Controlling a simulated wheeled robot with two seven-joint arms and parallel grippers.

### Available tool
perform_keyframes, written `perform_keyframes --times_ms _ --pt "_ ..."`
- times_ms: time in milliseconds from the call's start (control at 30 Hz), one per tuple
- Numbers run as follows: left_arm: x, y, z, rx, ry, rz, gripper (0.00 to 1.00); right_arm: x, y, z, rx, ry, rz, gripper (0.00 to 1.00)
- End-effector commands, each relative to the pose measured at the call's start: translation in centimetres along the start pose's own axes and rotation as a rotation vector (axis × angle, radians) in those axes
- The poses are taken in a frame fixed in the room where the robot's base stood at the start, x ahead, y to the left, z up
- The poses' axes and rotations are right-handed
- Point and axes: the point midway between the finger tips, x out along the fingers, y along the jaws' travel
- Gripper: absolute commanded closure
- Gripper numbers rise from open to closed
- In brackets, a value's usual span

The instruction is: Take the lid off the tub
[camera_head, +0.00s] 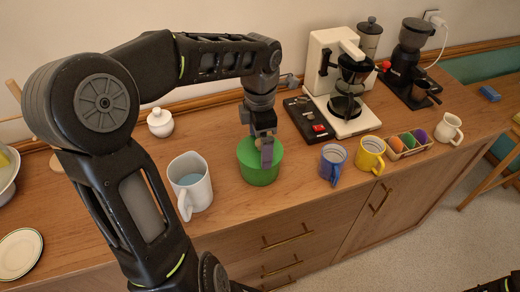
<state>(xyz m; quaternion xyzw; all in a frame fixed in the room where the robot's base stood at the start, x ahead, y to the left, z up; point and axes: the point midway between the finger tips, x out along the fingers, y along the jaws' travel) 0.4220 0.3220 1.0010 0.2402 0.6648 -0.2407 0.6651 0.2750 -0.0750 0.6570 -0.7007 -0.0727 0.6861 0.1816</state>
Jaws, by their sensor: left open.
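The tub is the green round container (259,169) on the wooden counter, near its front edge. Its top looks flat and green; I cannot make out a seam between lid and body. My left gripper (266,155) points down at the tub's top, over its middle and right part. Its jaws are open, and I cannot tell whether the fingers touch the lid. The gripper hides part of the tub's top. My right gripper does not show.
A white pitcher (190,184) stands left of the tub. A blue mug (331,163) and a yellow mug (370,155) stand to the right. A white coffee maker (338,90) and a dark tray (308,118) are behind. A white sugar bowl (160,123) sits behind left.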

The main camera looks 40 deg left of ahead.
Motion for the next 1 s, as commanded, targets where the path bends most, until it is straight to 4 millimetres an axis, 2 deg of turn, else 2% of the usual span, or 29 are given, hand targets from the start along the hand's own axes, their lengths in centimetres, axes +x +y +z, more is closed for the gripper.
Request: perform_keyframes --times_ms 67,567,633,700,1000 --pt "-0.01 0.0 0.0 0.0 0.0 0.0 0.11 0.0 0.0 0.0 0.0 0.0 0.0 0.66" --pt "0.11 -0.05 -0.04 0.0 0.001 -0.002 0.52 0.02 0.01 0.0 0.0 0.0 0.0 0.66" --pt "0.14 -0.06 -0.05 0.0 0.001 -0.003 0.55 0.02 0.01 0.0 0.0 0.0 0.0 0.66" --pt "0.17 -0.05 -0.06 0.0 0.001 -0.003 0.64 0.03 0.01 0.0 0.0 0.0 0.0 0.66" --pt "0.29 -0.04 -0.13 -0.001 0.003 -0.004 0.88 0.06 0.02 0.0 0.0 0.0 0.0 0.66"
